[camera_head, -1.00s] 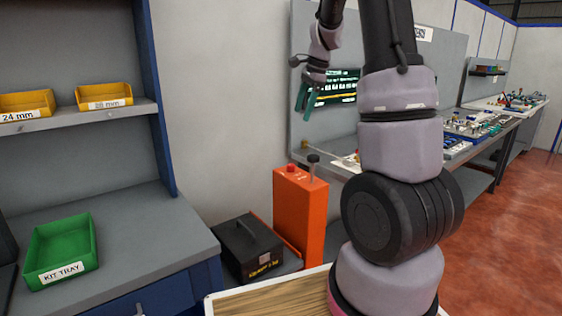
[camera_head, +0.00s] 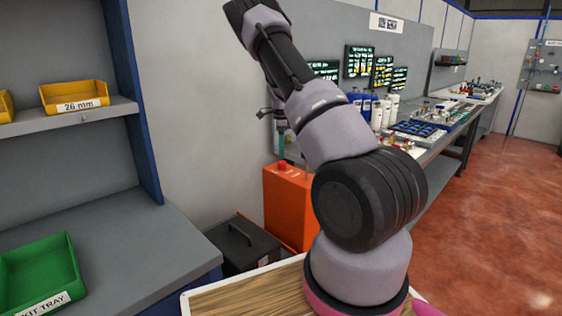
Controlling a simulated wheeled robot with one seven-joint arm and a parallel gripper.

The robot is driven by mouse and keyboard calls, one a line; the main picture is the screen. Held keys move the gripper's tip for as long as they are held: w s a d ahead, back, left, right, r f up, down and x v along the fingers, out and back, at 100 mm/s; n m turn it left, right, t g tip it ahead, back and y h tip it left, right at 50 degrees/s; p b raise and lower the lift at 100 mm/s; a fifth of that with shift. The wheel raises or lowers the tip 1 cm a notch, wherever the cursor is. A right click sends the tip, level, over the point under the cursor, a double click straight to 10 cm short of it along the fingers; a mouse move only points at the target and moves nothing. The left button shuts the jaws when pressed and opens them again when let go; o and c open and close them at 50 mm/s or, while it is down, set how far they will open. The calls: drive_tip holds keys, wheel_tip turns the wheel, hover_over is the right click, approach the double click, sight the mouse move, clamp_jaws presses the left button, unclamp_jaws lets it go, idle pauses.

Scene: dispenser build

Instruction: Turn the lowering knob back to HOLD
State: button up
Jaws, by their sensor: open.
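The orange control box (camera_head: 285,208) stands left of my arm's lower links, with a red button (camera_head: 282,165) on its top. In the head view my gripper (camera_head: 282,146) points down just above and behind the box top, near the red button. It is small and partly covered by my arm, with teal fingers; it is open, with nothing seen between the fingers. The black knob on the box top is not clearly visible now, because my arm and gripper cover that area. Its setting and any contact with my gripper cannot be told.
A black case (camera_head: 240,245) sits on the left of the orange box. A grey bench with a green kit tray (camera_head: 45,268) and a shelf with a yellow bin (camera_head: 75,95) are at left. A long workbench with bottles (camera_head: 378,112) runs behind my arm. The red floor at right is clear.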

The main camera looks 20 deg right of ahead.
sight(282, 162)
wheel_tip(282, 162, down, 5)
drive_tip(key=shift+f, duration=0.1)
idle(0.3)
clamp_jaws()
